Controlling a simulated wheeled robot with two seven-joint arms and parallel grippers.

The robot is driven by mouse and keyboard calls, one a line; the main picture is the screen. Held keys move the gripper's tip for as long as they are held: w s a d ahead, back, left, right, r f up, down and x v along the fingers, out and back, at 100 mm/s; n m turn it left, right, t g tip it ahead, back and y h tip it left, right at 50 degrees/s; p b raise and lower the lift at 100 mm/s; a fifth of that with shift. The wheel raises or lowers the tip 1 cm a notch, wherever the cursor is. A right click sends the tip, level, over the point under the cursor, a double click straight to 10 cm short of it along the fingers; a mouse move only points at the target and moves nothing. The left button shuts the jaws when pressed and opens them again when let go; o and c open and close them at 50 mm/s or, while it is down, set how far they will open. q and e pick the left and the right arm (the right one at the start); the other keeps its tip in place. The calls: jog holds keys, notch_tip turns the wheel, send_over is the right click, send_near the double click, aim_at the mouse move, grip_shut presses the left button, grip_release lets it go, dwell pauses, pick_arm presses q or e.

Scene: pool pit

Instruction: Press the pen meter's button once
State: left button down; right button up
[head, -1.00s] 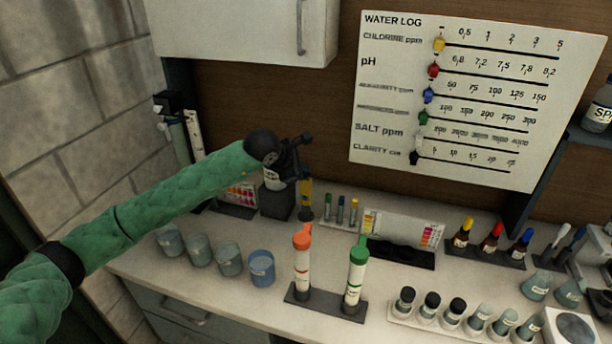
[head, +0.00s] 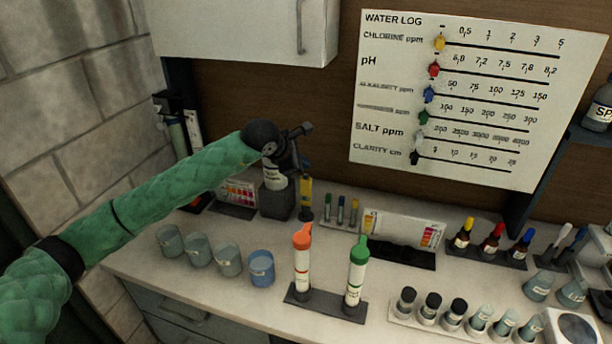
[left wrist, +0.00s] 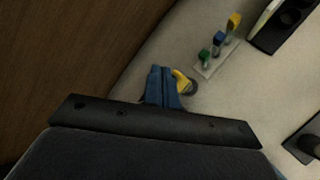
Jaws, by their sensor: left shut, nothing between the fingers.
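The pen meter (head: 306,190) is a slim yellow pen standing upright in a small dark holder at the back of the counter. In the left wrist view its yellow body (left wrist: 182,80) shows just right of my fingertips, with the dark round holder under it. My left gripper (head: 304,172) points down right above the meter's top. Its blue fingers (left wrist: 164,85) are shut with nothing between them. Whether they touch the meter I cannot tell. The button itself is too small or hidden to make out. My right gripper is in neither current view.
A dark labelled bottle (head: 276,190) stands close left of the meter. A strip of small coloured vials (head: 342,212) stands close right. Two tall tubes with orange and green caps (head: 328,270) stand in front, several beakers (head: 229,260) at front left. The WATER LOG board (head: 470,100) hangs behind.

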aim_at(303, 180)
pick_arm(q)
jog(key=shift+r, duration=2.2)
